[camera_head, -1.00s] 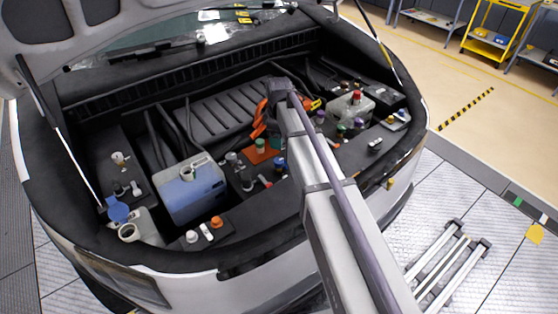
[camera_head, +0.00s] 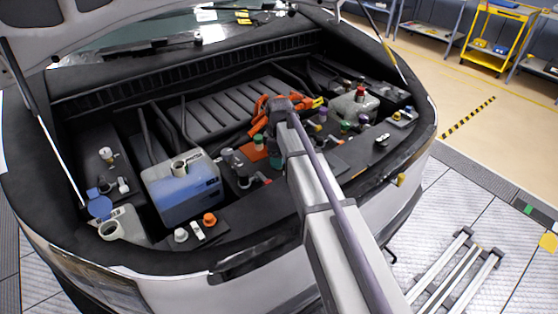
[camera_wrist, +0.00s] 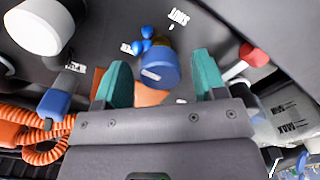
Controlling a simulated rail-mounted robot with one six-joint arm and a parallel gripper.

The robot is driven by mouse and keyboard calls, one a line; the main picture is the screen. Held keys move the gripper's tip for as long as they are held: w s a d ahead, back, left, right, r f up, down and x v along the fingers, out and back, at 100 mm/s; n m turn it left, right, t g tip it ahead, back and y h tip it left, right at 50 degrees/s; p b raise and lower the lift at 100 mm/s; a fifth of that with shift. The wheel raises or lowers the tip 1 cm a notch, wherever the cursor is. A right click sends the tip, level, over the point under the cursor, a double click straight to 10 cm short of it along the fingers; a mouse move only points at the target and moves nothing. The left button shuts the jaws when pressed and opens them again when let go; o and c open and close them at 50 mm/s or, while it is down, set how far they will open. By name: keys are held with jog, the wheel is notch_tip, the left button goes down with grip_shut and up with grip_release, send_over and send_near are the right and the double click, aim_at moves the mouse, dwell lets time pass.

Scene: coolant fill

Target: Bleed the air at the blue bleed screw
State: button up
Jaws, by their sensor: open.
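In the wrist view a round blue cap (camera_wrist: 158,68) sits between the two teal fingers of my gripper (camera_wrist: 161,76), with clear gaps on both sides. A small blue winged knob (camera_wrist: 147,40) shows just beyond it. Which of the two is the bleed screw I cannot tell for sure. My gripper is open and holds nothing. An orange piece (camera_wrist: 152,96) shows below the cap, between the fingers. In the head view my arm covers this spot, and neither blue part can be made out there.
A red-ended lever (camera_wrist: 252,56) lies right of the fingers, and a blue-ended connector (camera_wrist: 54,104) with orange corrugated hose (camera_wrist: 42,152) lies left. A white cap (camera_wrist: 38,27) is at upper left. A blue-filled tank (camera_head: 185,190) stands left of my arm in the engine bay.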

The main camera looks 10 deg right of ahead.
jog(key=shift+c, duration=0.3)
jog(key=c, duration=0.9)
jog(key=shift+o, duration=0.2)
jog(key=shift+m, duration=0.3)
jog(key=m, duration=1.2)
jog(key=shift+m, duration=2.2)
